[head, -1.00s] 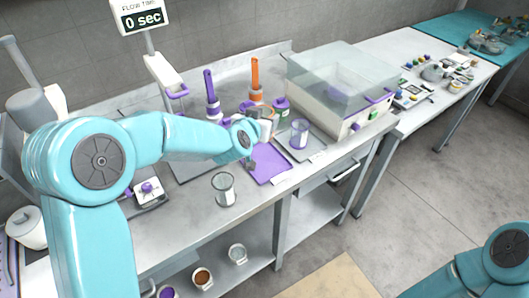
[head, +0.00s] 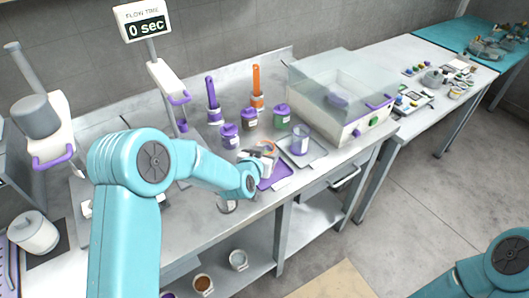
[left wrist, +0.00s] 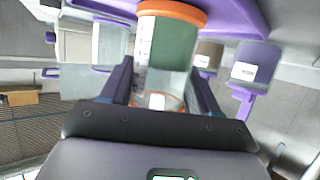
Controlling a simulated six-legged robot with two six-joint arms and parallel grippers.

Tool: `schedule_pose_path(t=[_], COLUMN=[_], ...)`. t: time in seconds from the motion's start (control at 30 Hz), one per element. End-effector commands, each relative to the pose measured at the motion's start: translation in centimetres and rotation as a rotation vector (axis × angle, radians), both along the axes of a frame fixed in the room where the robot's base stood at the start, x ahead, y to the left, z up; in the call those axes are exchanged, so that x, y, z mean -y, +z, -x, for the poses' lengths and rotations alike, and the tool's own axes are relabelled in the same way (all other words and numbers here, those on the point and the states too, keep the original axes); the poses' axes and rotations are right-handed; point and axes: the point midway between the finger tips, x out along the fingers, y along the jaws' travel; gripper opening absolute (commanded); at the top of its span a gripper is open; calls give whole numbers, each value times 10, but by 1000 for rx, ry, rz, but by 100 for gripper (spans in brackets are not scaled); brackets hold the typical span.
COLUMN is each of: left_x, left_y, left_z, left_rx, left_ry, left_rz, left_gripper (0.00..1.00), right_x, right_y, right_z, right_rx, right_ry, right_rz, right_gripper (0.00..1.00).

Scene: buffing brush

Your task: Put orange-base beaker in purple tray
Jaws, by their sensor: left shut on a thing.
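The orange-base beaker (left wrist: 168,45) is clear, with an orange band at its base. My left gripper (left wrist: 160,95) is shut on it; its fingers lie on both sides of the glass. In the head view the left gripper (head: 258,164) and the partly hidden beaker (head: 266,148) are over the purple tray (head: 281,180). In the left wrist view, which looks upside down, the orange base is close to the purple tray (left wrist: 225,14). I cannot tell whether they touch. My right gripper is out of view.
A purple-base beaker (head: 301,141) stands on a grey tray just right of the purple tray. Lidded jars (head: 230,135) and upright purple and orange-handled tools (head: 257,86) stand behind. Another clear beaker (head: 227,207) is partly hidden below my left arm. A glass-lidded box (head: 340,100) is at right.

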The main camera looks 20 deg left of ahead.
Motion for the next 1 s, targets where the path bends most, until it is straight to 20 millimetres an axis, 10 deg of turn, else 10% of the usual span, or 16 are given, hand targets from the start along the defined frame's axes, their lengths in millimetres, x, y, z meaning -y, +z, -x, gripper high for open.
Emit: schedule_pose_path(t=[0.07, 0.1, 0.17, 0.57, 1.0], left_x=[0, 0, 0, 0, -3], left_y=[-4, -3, -2, 3, 38], left_z=[0, 0, 0, 3, 90], left_rx=[0, 0, -1, -1, 2], left_ry=[0, 0, 0, 0, 0], left_rz=[0, 0, 0, 0, -1], left_gripper=[29, 67, 86, 86, 86], right_x=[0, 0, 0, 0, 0], right_y=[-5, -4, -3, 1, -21], right_z=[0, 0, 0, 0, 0], right_rx=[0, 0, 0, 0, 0], right_ry=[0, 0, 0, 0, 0], right_rz=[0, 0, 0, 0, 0], right_gripper=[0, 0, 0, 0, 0])
